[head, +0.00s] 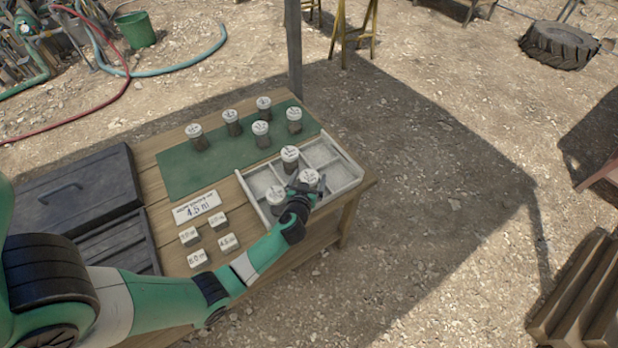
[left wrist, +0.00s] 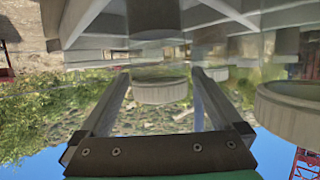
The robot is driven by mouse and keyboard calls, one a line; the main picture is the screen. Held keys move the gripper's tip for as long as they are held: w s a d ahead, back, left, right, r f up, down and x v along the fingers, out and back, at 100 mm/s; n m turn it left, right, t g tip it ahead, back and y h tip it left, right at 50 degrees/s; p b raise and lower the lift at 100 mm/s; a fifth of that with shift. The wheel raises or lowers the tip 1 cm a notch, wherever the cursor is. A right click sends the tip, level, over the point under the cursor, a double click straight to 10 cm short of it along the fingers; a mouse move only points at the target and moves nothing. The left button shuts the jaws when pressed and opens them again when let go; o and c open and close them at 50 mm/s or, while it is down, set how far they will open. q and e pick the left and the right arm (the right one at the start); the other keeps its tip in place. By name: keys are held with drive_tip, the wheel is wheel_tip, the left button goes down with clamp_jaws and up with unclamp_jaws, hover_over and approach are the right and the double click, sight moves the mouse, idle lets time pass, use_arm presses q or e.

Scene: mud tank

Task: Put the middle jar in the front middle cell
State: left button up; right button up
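A pale divided tray (head: 351,166) stands at the table's right end. A white-lidded jar (head: 309,178) is at its front middle cell, partly hidden by my left gripper (head: 304,190). In the left wrist view the gripper's fingers (left wrist: 163,78) stand on both sides of this jar's lid (left wrist: 160,91), apart, with a visible gap on the right. Another jar (head: 276,194) is in the front left cell and a third jar (head: 290,156) in the back middle cell. I cannot tell which is the middle jar. My right gripper is out of view.
Several jars, including one at the back left (head: 195,131), stand on a green mat (head: 190,170). A "4.5 m" card (head: 197,208) and several small label blocks (head: 228,242) lie left of the tray. A dark case (head: 80,200) is at the table's left. The right cells look empty.

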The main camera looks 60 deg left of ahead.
use_arm(q)
drive_tip(key=shift+r+p, duration=0.2)
drive_tip(key=shift+p, duration=0.1)
drive_tip(key=p+v, duration=0.2)
drive_tip(key=v, duration=1)
